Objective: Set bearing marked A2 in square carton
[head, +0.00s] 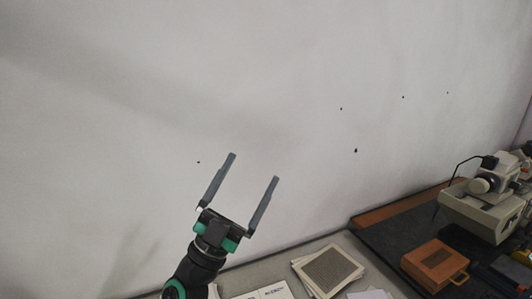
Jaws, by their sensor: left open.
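My left gripper (245,182) is raised in front of the pale wall in the head view, with its two long grey fingers apart and nothing between them. It is above the bench and away from everything on it. No bearing and no square carton can be made out in this view. My right gripper does not show.
A grey bench (348,246) runs along the wall. On it are a stack of square sheets with a dark patterned top (330,269) and some white papers (268,292). To the right are an orange-brown wooden box (435,263) and a white microscope-like instrument (487,207).

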